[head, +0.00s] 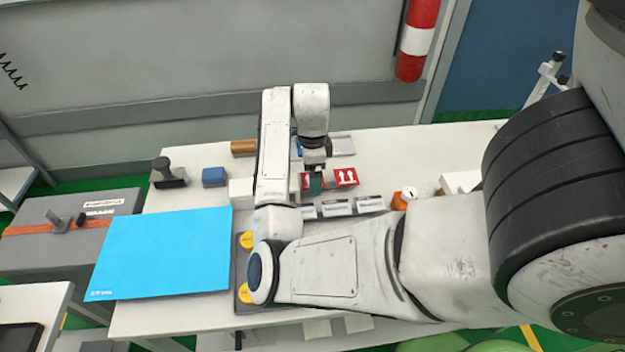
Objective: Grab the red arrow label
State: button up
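A red label with white upward arrows (346,177) lies on the white table, just right of my gripper. A second red patch (306,180) shows beside my gripper's left side, mostly covered, so I cannot tell if it is part of the same label or another one. My gripper (315,184) points down over the table, with a teal part at its lower end. Its fingers are too small and hidden to tell whether they are open or shut, or whether it touches a label.
The white table (400,160) holds a cyan sheet (165,255) at left, a blue block (214,177), a dark stamp-like item (168,175), grey-and-white labels (337,208) and an orange bottle (404,198). My arm covers the front right.

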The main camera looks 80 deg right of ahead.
jog(key=shift+f, duration=0.35)
dwell(0.6)
jog(key=shift+c, duration=0.2)
jog(key=c, duration=1.1)
